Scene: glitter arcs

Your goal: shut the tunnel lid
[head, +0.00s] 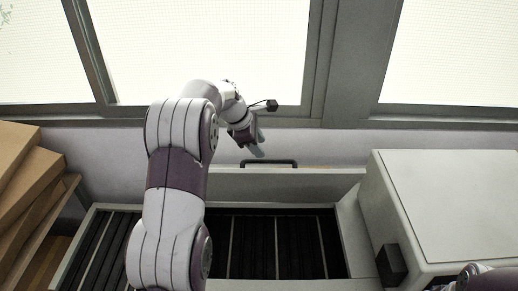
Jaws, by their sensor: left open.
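The tunnel lid appears to be the pale panel (290,184) standing raised along the back of an open, dark-slatted bed. A black bar handle (268,162) is at its top edge. My left arm reaches up from the bottom of the head view and hides part of the bed and the panel's left side. My left gripper (256,147) is open, just above and left of the handle. I cannot tell whether its fingers touch the handle. Part of my right arm shows at the bottom right corner; its gripper is out of view.
A white box-shaped housing (450,200) stands at the right, with a black block (391,265) on its near left side. A wall and large windows (200,50) lie behind.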

